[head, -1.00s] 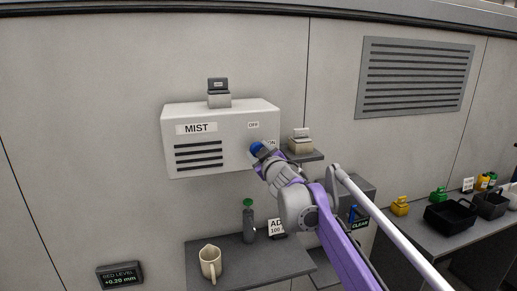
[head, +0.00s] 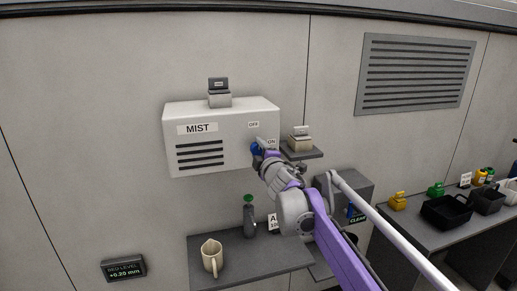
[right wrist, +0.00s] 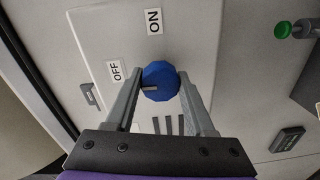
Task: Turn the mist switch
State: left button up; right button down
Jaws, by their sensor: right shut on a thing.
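The white mist box (head: 220,116), labelled MIST, hangs on the wall. Its switch is a blue knob (head: 255,149) at the lower right of its front, partly hidden by my right gripper (head: 262,149) in the head view. In the right wrist view the blue knob (right wrist: 161,76) lies between the two fingers of my right gripper (right wrist: 160,82), which is shut on it. A grey pointer on the knob points to the left in that view. The OFF label (right wrist: 115,71) is up and left of the knob, the ON label (right wrist: 154,21) above it. My left gripper is not in view.
A small wall shelf (head: 306,154) with a beige device is just right of the box. A bench at the right holds black bins (head: 447,212).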

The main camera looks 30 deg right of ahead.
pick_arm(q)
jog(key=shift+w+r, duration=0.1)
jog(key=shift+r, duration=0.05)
pick_arm(e)
jog(key=shift+n, duration=0.3)
jog(key=shift+f, duration=0.1)
jog(key=shift+c, duration=1.4)
grip_release()
jog(key=shift+s, duration=0.1)
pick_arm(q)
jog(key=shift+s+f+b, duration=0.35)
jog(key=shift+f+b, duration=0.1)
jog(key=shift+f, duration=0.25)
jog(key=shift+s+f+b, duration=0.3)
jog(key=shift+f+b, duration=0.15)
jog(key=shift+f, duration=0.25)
pick_arm(e)
jog(key=v, duration=1)
jog(key=shift+s+a, duration=0.2)
jog(key=shift+s, duration=0.15)
